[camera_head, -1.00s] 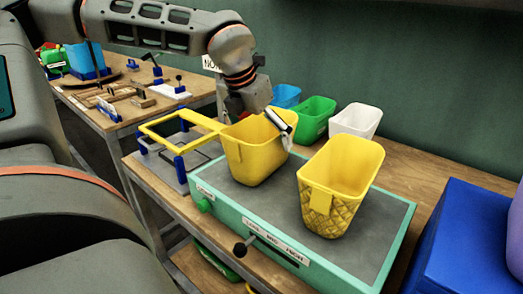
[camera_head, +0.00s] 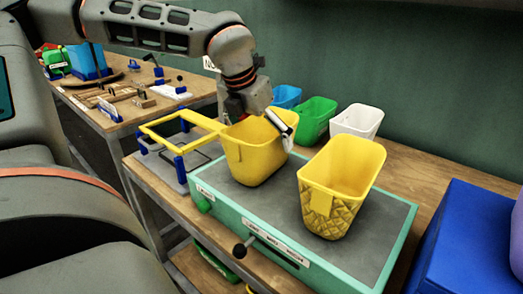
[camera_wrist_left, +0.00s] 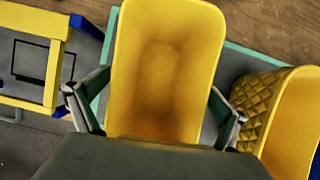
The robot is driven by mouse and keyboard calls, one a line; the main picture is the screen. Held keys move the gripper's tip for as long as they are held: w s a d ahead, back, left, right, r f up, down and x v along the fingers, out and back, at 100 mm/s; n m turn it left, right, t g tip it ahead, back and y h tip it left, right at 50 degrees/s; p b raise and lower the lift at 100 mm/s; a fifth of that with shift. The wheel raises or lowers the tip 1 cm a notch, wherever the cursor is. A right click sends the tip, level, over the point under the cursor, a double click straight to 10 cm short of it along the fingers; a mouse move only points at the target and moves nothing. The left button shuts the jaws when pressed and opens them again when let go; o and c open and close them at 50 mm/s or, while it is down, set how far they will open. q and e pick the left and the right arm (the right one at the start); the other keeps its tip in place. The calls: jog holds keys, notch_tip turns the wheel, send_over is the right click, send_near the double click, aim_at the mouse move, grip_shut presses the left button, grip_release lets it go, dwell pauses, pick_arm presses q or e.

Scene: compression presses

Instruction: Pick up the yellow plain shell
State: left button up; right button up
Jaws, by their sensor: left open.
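The yellow plain shell (camera_head: 252,152) is a smooth open-topped bin standing upright on the left part of the grey-topped green press (camera_head: 237,201). My left gripper (camera_head: 262,122) is at its rim, pointing down. In the left wrist view the plain shell (camera_wrist_left: 165,70) lies between the two spread fingers of my left gripper (camera_wrist_left: 158,108). The fingers are on either side of it, and I cannot tell whether they touch it. A yellow quilted shell (camera_head: 340,185) stands to the right on the same press, and it also shows in the left wrist view (camera_wrist_left: 262,100). My right gripper is not in view.
A yellow frame (camera_head: 165,127) on blue posts stands left of the plain shell. Blue (camera_head: 286,96), green (camera_head: 315,118) and white (camera_head: 357,119) bins stand behind. A large blue box (camera_head: 473,240) is at the right. Another table (camera_head: 115,118) with small parts is at back left.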

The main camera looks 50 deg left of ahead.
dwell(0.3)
pick_arm(q)
jog(key=c, duration=1.3)
jog(key=shift+o, duration=0.2)
